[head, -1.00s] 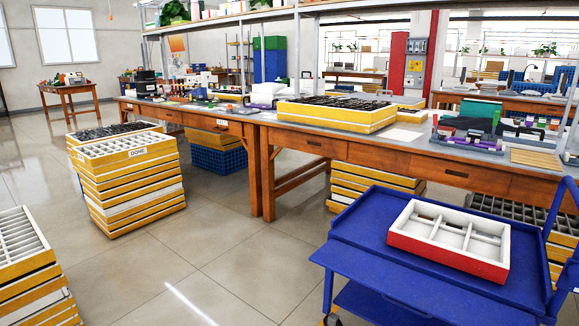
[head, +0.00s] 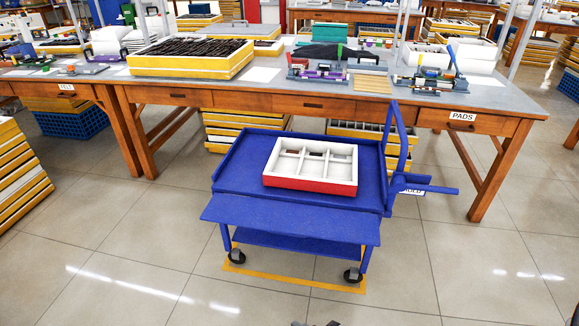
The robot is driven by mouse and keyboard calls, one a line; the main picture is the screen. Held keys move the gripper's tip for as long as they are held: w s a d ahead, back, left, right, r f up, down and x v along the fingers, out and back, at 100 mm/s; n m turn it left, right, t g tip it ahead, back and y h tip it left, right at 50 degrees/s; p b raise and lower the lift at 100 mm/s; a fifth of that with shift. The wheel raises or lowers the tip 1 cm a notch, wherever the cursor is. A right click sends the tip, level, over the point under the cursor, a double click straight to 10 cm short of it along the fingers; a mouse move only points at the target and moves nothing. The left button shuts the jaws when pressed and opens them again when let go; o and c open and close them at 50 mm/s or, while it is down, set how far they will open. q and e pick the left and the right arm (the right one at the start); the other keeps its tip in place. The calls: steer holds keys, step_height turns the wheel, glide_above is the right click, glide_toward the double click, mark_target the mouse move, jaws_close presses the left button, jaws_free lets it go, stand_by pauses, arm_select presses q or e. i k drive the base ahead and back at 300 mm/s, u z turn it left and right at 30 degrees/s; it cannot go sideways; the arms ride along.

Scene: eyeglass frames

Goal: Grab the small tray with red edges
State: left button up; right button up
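The small tray with red edges (head: 308,186) sits on the top of a blue cart (head: 235,172) in the middle of the head view. It has red outer sides, a white rim and white inner dividers that make several compartments. A few small dark items seem to lie in it, too small to name. Neither of my grippers can be made out. A small dark bit shows at the bottom edge of the view, too little to identify.
The cart has a blue handle (head: 401,140) on its right and a front flap (head: 290,222). A long wooden workbench (head: 270,99) stands close behind it, bearing a yellow tray (head: 190,70). Yellow trays are stacked at far left (head: 20,185). The floor before the cart is clear.

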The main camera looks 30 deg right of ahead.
mark_target(320, 166)
steer(key=u, duration=0.05)
steer(key=i, duration=1.4)
steer(key=z, duration=0.8)
steer(key=i, duration=0.3)
steer(key=z, duration=0.05)
